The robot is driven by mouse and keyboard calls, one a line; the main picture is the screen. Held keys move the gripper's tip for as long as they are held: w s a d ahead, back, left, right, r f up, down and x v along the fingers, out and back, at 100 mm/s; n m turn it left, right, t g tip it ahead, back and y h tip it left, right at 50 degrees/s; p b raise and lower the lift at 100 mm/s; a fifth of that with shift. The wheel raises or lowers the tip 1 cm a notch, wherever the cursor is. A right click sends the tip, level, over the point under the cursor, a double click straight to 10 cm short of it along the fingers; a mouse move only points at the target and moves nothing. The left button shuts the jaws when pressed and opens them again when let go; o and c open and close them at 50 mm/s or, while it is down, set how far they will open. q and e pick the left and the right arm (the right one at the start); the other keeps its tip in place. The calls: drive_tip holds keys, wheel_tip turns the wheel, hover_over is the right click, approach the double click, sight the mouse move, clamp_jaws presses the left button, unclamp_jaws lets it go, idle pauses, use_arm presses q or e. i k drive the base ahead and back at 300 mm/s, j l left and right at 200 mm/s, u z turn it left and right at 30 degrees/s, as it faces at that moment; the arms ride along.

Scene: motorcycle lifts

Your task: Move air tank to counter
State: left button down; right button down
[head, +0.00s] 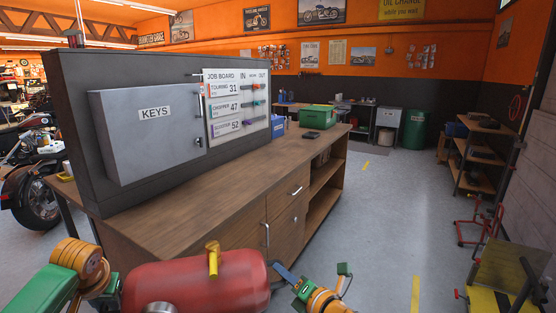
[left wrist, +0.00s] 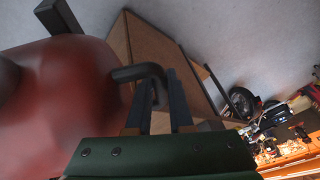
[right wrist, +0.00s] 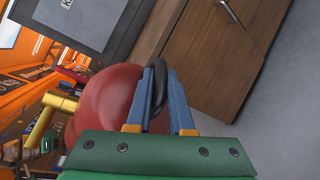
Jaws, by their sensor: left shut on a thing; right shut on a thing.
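The red air tank (head: 195,288) is at the bottom of the head view, held in front of the wooden counter (head: 150,213) and near its front edge. A yellow valve (head: 212,258) stands up from the tank. My left gripper (left wrist: 165,95) is shut on a dark bent handle at one end of the tank (left wrist: 60,85). My right gripper (head: 285,272) is at the tank's right end. In the right wrist view it is shut on a dark handle (right wrist: 157,85) beside the red tank body (right wrist: 100,100). The left fingertips are hidden in the head view.
A grey KEYS cabinet (head: 148,128) and a job board (head: 237,103) stand along the counter's back. A green box (head: 317,117) and a blue box (head: 278,127) sit at its far end. The near counter top is bare. Shelves (head: 480,150) stand at right; the floor (head: 370,210) between is clear.

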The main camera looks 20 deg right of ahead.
sight(259, 168)
drive_tip(key=i+l, duration=0.4)
drive_tip(key=l, duration=0.15)
drive_tip(key=i+l, duration=0.45)
drive_tip(key=l, duration=0.15)
drive_tip(key=i+l, duration=0.4)
drive_tip(key=l, duration=0.15)
drive_tip(key=i+j, duration=0.1)
drive_tip(key=i, duration=1.7)
